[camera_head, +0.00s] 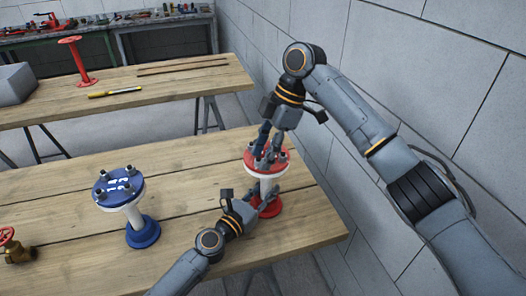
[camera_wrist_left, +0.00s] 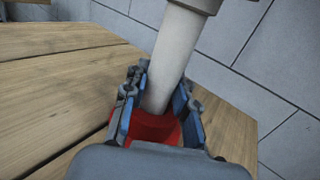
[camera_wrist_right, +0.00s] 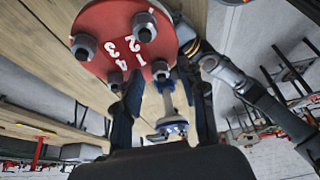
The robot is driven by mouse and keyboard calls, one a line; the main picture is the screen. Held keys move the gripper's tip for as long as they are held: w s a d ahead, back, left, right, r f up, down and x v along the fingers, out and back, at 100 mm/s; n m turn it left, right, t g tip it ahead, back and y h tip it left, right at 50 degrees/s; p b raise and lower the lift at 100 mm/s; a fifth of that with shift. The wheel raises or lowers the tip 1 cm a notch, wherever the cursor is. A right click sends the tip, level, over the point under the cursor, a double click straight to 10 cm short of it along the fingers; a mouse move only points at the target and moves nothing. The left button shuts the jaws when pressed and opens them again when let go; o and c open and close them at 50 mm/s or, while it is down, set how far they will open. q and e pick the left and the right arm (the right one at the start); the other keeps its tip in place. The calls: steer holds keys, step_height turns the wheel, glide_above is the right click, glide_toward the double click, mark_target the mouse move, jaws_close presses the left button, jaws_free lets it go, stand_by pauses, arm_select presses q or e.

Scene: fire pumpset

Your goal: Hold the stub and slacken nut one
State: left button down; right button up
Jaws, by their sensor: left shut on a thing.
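The stub is a white pipe (camera_head: 266,186) with a red numbered top flange (camera_head: 252,156) and a red base (camera_head: 270,209). My left gripper (camera_head: 258,203) is shut around the pipe low down, just above the base; the pipe also shows between its fingers in the left wrist view (camera_wrist_left: 172,62). My right gripper (camera_head: 263,142) is above the flange, pointing down. In the right wrist view the flange (camera_wrist_right: 98,22) bears the numbers 1 to 4 and several nuts. Nut one (camera_wrist_right: 160,70) lies between the right fingertips, which stand apart; contact cannot be told.
A blue flanged stub (camera_head: 119,186) stands left on the same wooden table (camera_head: 70,185). A brass valve with a red wheel (camera_head: 12,248) is at the left edge. A second table behind holds a red stand (camera_head: 79,62) and a yellow tool (camera_head: 115,92). A block wall is at right.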

steer(key=v, duration=1.2)
arm_select(q)
steer(key=c, duration=1)
jaws_free()
steer(key=shift+s, duration=0.1)
